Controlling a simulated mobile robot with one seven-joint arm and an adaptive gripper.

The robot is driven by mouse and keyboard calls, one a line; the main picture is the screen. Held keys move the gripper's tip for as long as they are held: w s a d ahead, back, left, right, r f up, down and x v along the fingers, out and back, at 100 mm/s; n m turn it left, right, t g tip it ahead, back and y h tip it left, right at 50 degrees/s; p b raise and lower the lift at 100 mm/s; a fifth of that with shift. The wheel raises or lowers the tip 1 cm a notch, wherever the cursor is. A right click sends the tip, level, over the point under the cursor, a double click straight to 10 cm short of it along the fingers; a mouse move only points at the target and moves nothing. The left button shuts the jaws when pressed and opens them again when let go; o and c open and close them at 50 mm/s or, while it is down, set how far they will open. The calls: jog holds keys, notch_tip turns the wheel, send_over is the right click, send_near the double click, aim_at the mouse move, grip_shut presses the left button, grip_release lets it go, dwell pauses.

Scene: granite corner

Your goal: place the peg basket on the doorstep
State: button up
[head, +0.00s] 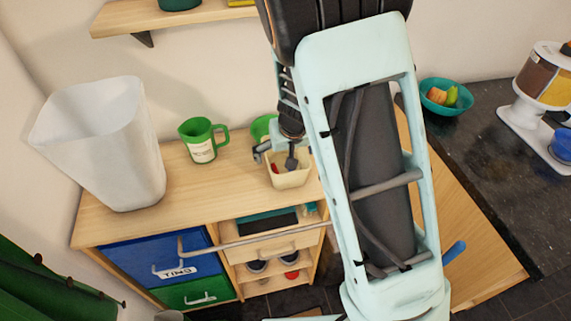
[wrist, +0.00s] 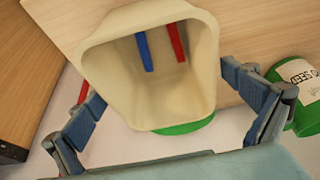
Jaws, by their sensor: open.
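The peg basket is a small cream tub (head: 289,180) on the wooden cabinet top in the head view, partly hidden by my arm. In the wrist view the basket (wrist: 150,97) shows its open mouth, with a blue peg and a red peg inside. My gripper (head: 281,150) is at the basket's rim, pointing down. In the wrist view my gripper (wrist: 155,82) is open with one finger on each side of the basket. I cannot tell whether either finger touches it. I cannot make out a doorstep in either view.
A green mug (head: 203,142) and a tall white bin (head: 105,145) stand left of the basket. A green round item (head: 263,127) sits just behind it. A dark counter (head: 480,150) with a teal bowl (head: 446,97) is at right. A shelf (head: 165,17) hangs above.

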jog(key=shift+f, duration=0.15)
dwell(0.3)
jog(key=c, duration=1.4)
